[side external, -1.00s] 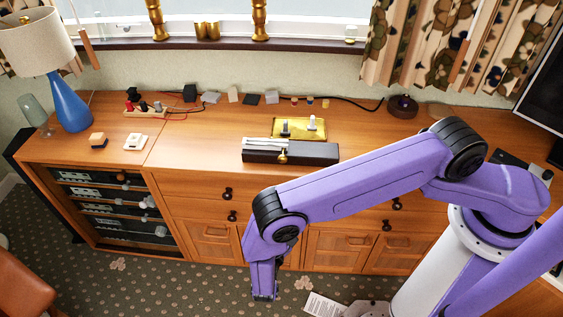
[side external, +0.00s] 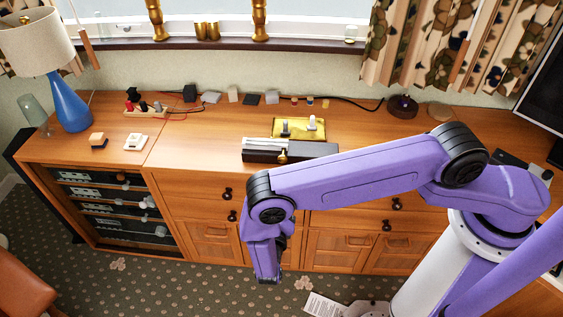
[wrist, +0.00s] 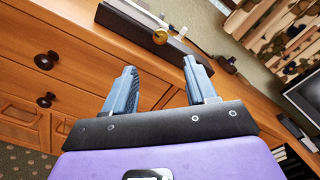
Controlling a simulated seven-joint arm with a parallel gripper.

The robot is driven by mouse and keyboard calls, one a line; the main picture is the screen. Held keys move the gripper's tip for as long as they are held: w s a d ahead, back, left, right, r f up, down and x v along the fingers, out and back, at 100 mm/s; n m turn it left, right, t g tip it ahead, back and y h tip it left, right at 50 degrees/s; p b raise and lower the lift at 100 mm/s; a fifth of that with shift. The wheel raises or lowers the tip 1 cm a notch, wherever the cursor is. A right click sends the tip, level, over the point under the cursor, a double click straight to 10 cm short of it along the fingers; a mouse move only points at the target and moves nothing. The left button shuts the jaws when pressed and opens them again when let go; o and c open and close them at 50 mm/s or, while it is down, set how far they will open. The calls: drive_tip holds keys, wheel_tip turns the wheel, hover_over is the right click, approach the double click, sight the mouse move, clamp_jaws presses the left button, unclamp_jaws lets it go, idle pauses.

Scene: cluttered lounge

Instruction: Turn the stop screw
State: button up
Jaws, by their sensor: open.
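A long dark box (side external: 315,151) with a pale metal strip on top lies on the wooden sideboard. A round brass knob, which looks like the stop screw (side external: 283,156), sits on its front side.
A yellow tray (side external: 300,135) with two upright pieces stands behind the box. A blue lamp (side external: 71,105), a power strip (side external: 150,110) and small blocks stand along the back and left. Drawer knobs (side external: 228,194) stick out from the front. The sideboard top left of the box is clear.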

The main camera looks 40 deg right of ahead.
sight(282, 161)
drive_tip(key=x, duration=1.4)
clamp_jaws()
